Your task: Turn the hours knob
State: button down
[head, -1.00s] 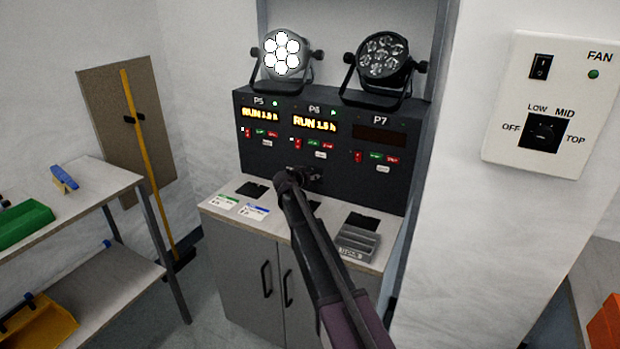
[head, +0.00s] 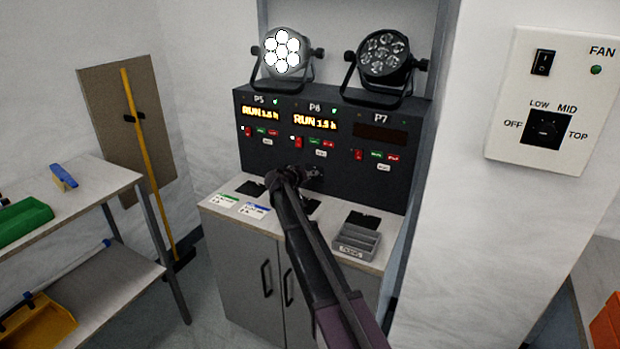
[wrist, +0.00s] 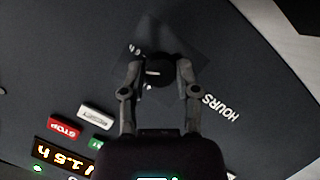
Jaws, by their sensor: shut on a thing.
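The hours knob (wrist: 155,72) is a dark round knob on the black panel, beside the printed word HOURS, in the wrist view. My gripper (wrist: 157,80) is shut on it, with one finger on each side. In the head view my gripper (head: 308,174) is at the lower middle of the control panel (head: 345,172), below the P6 section; the arm and gripper hide most of the knob there. The P5 display (head: 260,113) and the P6 display (head: 315,121) are lit with RUN and an hour value that looks like 1.5 h. The P7 display (head: 380,136) is dark.
Two par cans stand on top: the left one (head: 282,54) lit, the right one (head: 383,54) unlit. A grey tray (head: 357,240) and cards (head: 254,210) lie on the counter. A fan switch plate (head: 552,100) is on the right wall, a shelf (head: 100,190) at left.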

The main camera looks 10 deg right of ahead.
jog(key=n+h, duration=0.1)
jog(key=n+b, duration=0.1)
jog(key=shift+w+f+n+h+b, duration=0.2)
jog(key=shift+n+h+b, duration=0.1)
jog(key=shift+h, duration=0.1)
jog(key=n+h+b, duration=0.1)
jog(key=n+b, duration=0.1)
jog(key=shift+n+g+h, duration=0.3)
jog(key=shift+n, duration=0.1)
jog(key=n+h+b, duration=0.1)
jog(key=n+b, duration=0.1)
jog(key=n, duration=0.1)
jog(key=shift+f, duration=0.1)
jog(key=shift+a+n+h+b, duration=0.1)
jog(key=shift+n+h+b, duration=0.3)
jog(key=shift+n, duration=0.4)
jog(key=shift+c, duration=1.8)
grip_release()
jog(key=shift+s, duration=0.15)
